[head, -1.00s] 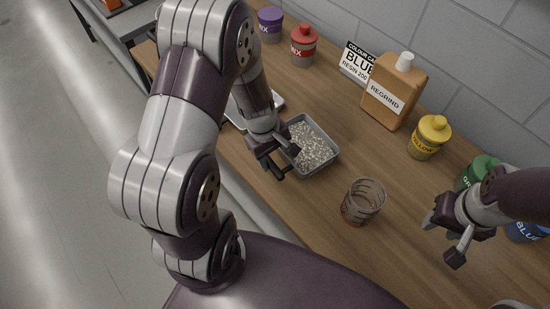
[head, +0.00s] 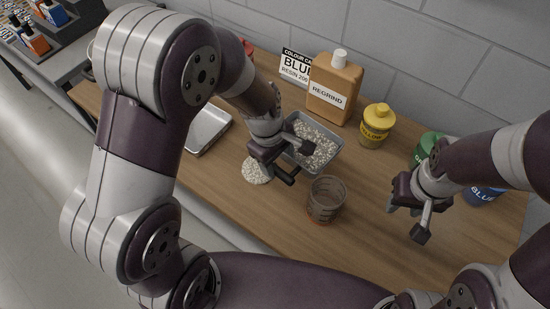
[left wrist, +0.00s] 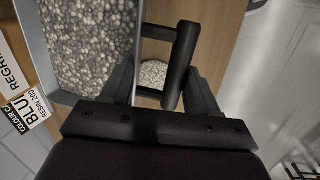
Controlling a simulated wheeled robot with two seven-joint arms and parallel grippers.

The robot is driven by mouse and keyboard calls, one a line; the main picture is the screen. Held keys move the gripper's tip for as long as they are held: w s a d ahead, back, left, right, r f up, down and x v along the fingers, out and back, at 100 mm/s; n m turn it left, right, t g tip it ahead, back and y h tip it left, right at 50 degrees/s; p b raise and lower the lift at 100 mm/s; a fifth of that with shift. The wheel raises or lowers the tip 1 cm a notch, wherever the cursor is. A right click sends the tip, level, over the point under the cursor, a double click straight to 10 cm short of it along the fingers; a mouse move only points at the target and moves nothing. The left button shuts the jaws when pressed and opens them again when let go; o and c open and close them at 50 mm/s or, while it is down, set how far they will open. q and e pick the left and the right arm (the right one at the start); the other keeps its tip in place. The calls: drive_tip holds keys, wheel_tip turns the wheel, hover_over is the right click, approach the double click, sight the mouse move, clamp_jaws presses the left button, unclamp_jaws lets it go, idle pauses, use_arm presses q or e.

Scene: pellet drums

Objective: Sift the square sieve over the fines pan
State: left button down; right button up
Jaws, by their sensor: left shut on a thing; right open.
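The square sieve (head: 325,160) is a grey tray-like frame full of pale pellets; it also shows in the left wrist view (left wrist: 92,45). My left gripper (head: 285,166) is shut on its dark handle (left wrist: 182,65), at the sieve's near left side. I cannot tell how high the sieve is above the bench. A shallow metal pan (head: 222,121), apparently the fines pan, lies to the left, partly hidden by my left arm. The sieve is not over it. My right gripper (head: 405,222) is open and empty at the right.
A ribbed clear cup (head: 326,200) stands in front of the sieve. Behind are a REGRIND bottle (head: 333,95), a colour card (head: 296,66) and yellow (head: 376,125), green and blue jars.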

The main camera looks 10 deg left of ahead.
idle(0.3)
use_arm(q)
drive_tip(key=w+a, duration=0.2)
drive_tip(key=a, duration=1)
drive_tip(key=shift+w, duration=0.35)
drive_tip(key=w+a+p, duration=0.1)
drive_tip(key=w+a, duration=0.1)
drive_tip(key=a, duration=0.9)
drive_tip(key=shift+w+a, duration=0.3)
idle(0.3)
